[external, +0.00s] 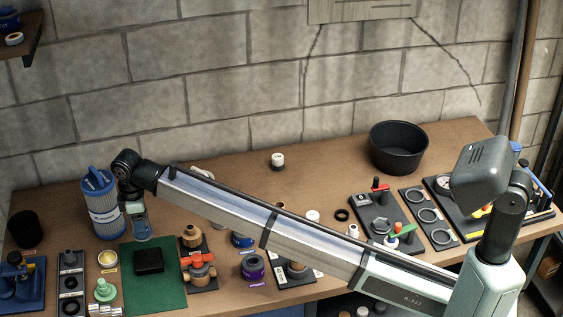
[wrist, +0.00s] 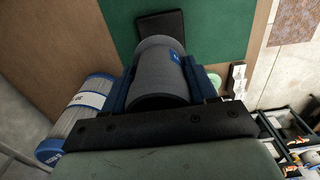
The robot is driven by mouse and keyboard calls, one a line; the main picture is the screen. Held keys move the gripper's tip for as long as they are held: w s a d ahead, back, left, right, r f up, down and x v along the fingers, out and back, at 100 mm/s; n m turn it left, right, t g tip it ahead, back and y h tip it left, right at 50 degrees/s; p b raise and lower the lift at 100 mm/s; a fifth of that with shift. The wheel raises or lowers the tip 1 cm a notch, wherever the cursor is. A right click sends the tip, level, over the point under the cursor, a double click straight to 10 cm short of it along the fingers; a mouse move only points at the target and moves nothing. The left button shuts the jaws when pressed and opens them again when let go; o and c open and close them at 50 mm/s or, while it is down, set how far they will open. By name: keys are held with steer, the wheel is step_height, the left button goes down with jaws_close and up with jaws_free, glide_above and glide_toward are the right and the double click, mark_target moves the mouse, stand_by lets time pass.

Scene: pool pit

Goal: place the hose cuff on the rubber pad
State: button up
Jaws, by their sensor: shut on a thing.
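My gripper (external: 139,222) is at the left of the bench, over the back edge of the green mat (external: 170,293) and beside the blue filter cartridge. In the wrist view my gripper (wrist: 160,80) is shut, with its blue fingers on both sides of the hose cuff (wrist: 158,62), a grey cylinder with a small blue label. The rubber pad (external: 148,261) is a black square lying bare on the green mat. It also shows in the wrist view (wrist: 160,22), just beyond the cuff and partly hidden by it. The cuff appears held above the mat, apart from the pad.
The blue and white filter cartridge (external: 102,204) stands close to the left of my gripper. A red-handled valve (external: 199,270) is right of the pad. A yellow-ringed cup (external: 107,260) and a green fitting (external: 105,290) are left of the mat. The mat is otherwise clear.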

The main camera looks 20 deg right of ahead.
steer(key=shift+s+a+f, duration=0.15)
steer(key=shift+s+a, duration=0.05)
steer(key=shift+a, duration=0.05)
steer(key=shift+f, duration=4.85)
steer(key=shift+f, duration=0.1)
steer(key=o, duration=1.1)
step_height(320, 180, up, 12)
steer(key=shift+r, duration=0.15)
